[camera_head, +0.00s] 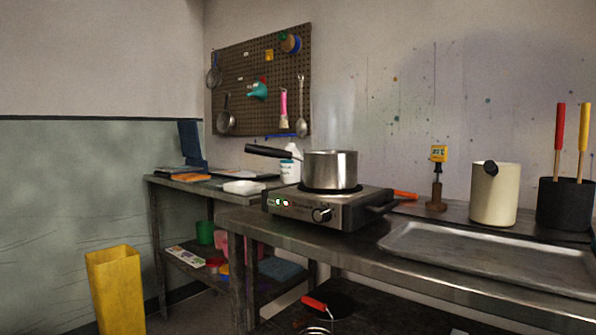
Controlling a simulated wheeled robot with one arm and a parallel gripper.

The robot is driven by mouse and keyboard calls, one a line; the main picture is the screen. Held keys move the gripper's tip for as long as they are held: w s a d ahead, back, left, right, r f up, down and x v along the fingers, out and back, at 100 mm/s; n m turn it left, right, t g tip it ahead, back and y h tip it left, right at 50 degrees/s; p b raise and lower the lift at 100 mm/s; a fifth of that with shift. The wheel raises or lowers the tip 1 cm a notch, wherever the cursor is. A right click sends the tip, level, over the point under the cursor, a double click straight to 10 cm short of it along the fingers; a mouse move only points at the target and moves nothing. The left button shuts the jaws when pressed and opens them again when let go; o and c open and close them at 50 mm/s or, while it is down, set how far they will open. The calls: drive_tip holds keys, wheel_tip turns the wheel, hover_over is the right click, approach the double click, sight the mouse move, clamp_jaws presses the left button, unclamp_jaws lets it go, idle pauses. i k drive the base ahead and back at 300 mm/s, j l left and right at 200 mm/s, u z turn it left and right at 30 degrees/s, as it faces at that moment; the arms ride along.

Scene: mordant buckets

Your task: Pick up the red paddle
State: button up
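A red paddle (559,138) stands upright in a black bucket (565,208) at the far right of the metal counter. My gripper is not in view.
A cream pitcher (494,196) stands just left of the bucket. An empty metal tray (490,262) lies in front of both. A saucepan (330,170) sits on a hot plate (318,207), left. A yellow bin (116,290) stands on the floor.

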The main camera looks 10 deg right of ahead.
sight(560, 120)
drive_tip(key=z, duration=1.4)
drive_tip(key=k+z, duration=0.15)
